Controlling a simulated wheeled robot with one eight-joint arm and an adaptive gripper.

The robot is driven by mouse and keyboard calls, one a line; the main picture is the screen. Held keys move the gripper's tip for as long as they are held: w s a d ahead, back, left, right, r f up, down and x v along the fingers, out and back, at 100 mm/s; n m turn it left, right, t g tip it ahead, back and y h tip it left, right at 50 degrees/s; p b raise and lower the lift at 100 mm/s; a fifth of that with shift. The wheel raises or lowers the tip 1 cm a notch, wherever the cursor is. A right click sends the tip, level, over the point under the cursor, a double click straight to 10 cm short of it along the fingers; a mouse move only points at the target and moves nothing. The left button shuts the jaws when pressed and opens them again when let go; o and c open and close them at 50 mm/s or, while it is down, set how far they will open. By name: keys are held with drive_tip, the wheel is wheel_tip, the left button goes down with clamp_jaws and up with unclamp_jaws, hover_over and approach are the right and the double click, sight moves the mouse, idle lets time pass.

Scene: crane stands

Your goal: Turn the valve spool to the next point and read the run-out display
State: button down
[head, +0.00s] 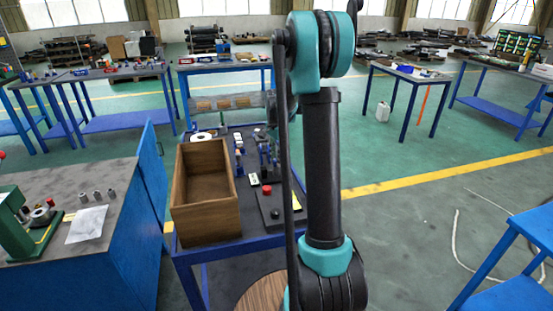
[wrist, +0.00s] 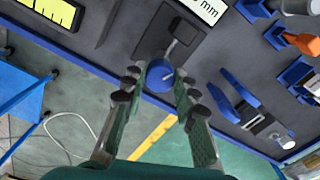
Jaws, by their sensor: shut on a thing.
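In the wrist view my gripper (wrist: 158,82) has its two fingers on either side of a round blue piece (wrist: 158,78) with a pale mark on its face, and is shut on it. I take it for the end of the valve spool, but cannot be sure. A grey metal part (wrist: 180,38) lies just beyond it. A white display (wrist: 205,8) at the top edge is cut off; only "mm" and part of a digit show. In the head view my arm hides much of the spot, and the fingertips cannot be made out.
The dark bench top (head: 225,134) carries an open wooden box (head: 207,220) and a red button (head: 267,189). In the wrist view, blue holders (wrist: 235,95) and an orange-handled item (wrist: 300,42) stand at the right. A yellow scale (wrist: 50,10) is at top left.

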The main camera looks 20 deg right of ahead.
drive_tip(key=shift+m, duration=0.6)
drive_tip(key=c, duration=1.2)
unclamp_jaws()
wheel_tip(320, 180, up, 12)
